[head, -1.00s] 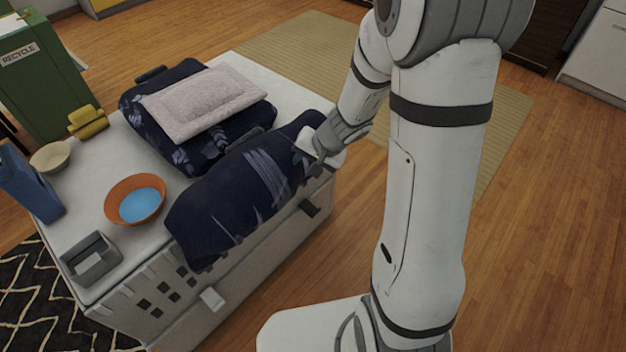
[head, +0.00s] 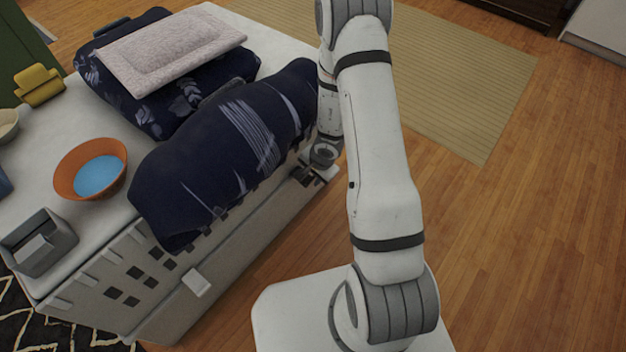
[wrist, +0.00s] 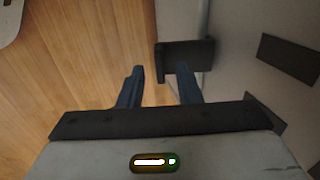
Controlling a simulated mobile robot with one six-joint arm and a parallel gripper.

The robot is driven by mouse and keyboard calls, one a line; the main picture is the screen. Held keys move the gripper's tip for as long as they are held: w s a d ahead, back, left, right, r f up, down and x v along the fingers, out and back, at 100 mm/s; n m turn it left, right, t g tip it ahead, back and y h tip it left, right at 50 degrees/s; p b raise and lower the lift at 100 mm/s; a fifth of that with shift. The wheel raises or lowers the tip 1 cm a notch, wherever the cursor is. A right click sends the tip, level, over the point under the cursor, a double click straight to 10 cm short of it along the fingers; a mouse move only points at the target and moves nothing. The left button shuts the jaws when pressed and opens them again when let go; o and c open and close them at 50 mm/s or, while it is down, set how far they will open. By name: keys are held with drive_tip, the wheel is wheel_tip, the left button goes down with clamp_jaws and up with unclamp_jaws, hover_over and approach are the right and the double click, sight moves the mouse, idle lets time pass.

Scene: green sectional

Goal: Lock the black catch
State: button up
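The black catch (wrist: 190,56) is on the side of the white chest (wrist: 232,65). In the wrist view it lies just beyond my fingertips, nearer the right finger, and its left end stands out past the chest wall. My gripper (wrist: 161,80) is open and empty, its two blue-grey fingers apart. I cannot tell whether the right finger touches the catch. In the head view my gripper (head: 318,174) is low beside the chest's right end, and the catch is a small dark patch (head: 303,175) partly hidden there.
A white catch (head: 197,283) is on the same chest side. Dark blue cushions (head: 215,150), a pale folded cloth (head: 172,42), an orange bowl (head: 70,180) and a grey container (head: 40,250) lie on top. Wooden floor (head: 500,240) is free to the right.

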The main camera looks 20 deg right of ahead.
drive_tip(key=shift+x, duration=0.85)
drive_tip(key=shift+c, duration=0.4)
clamp_jaws()
